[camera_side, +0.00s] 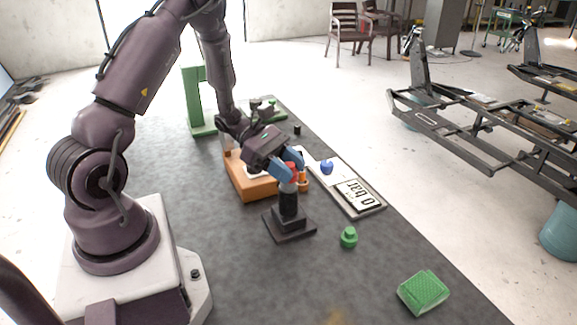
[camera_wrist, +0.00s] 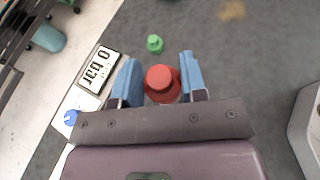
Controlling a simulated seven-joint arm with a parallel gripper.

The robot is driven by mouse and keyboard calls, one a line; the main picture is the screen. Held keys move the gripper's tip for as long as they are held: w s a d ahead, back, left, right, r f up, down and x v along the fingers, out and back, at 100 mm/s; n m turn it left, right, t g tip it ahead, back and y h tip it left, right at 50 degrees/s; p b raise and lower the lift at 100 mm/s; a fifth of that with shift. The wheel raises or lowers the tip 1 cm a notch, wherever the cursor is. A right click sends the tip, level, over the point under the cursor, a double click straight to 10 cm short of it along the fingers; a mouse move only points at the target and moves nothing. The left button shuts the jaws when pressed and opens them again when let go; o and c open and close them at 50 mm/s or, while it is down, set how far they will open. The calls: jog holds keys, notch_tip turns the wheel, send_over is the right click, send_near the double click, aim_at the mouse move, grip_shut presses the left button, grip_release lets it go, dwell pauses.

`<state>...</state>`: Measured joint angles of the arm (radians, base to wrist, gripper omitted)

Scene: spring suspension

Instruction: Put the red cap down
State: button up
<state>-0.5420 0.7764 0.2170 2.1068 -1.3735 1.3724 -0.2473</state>
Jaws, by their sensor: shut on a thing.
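The red cap (camera_side: 291,168) is between the blue fingers of my gripper (camera_side: 287,165), which is shut on it. In the wrist view the round top of the red cap (camera_wrist: 162,82) shows between the two fingertips (camera_wrist: 160,80). In the side view the cap is directly above a black post (camera_side: 289,205) with a grey upper part, standing upright on a square black base (camera_side: 289,228). I cannot tell whether the cap touches the post. In the wrist view the cap and gripper hide the post.
An orange box (camera_side: 250,187) stands behind my gripper. A tray with a "0 bar" plate (camera_side: 357,194) and a blue knob (camera_side: 327,167) lies to the right. A green knob (camera_side: 348,237) and green block (camera_side: 423,292) are nearer. The mat's front is mostly clear.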

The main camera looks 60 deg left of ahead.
jog(key=shift+f, duration=0.15)
jog(key=o, duration=0.9)
